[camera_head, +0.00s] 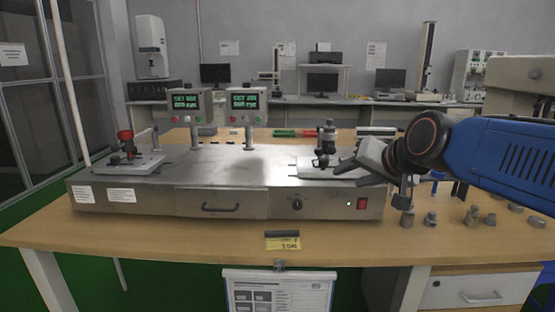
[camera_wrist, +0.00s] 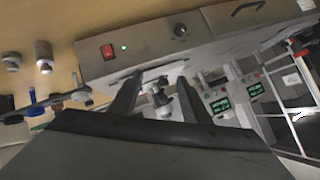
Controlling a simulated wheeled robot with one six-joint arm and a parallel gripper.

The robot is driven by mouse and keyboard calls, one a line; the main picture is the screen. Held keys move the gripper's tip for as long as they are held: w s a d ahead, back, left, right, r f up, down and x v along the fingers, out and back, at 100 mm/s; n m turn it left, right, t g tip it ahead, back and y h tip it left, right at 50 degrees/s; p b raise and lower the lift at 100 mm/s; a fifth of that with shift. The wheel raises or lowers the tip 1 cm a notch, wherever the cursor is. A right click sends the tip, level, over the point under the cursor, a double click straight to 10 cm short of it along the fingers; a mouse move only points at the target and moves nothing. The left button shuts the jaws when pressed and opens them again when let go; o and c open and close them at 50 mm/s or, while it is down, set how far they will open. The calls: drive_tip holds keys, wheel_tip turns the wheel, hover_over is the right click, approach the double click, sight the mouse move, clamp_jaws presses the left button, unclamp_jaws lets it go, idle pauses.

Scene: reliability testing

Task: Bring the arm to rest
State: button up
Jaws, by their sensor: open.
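My arm, blue with dark joints, reaches in from the right in the head view. My gripper (camera_head: 350,163) is at the right end of the steel test machine (camera_head: 240,170), close to a dark metal fixture (camera_head: 327,137) on a light plate. In the wrist view my gripper (camera_wrist: 157,98) has its two dark fingers spread apart, with the fixture (camera_wrist: 161,92) showing between them and beyond. I see nothing held; whether a finger touches the fixture I cannot tell.
A red-topped fixture (camera_head: 125,142) stands at the machine's left end. Two display boxes (camera_head: 245,102) stand behind. Several small metal weights (camera_head: 473,214) stand on the wooden table (camera_head: 190,236) at right. The table's front strip is mostly clear.

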drive_tip(key=s+d+f+n+g+h, duration=0.1)
drive_tip(key=s+d+f+g, duration=0.2)
drive_tip(key=s+f, duration=0.7)
drive_tip(key=s+d+f+n+g+h, duration=0.2)
drive_tip(key=s+d+f, duration=0.6)
drive_tip(key=s+f, duration=0.3)
drive_tip(key=shift+s+f+g+h, duration=0.2)
drive_tip(key=shift+s+g+h, duration=0.15)
drive_tip(key=shift+s, duration=0.7)
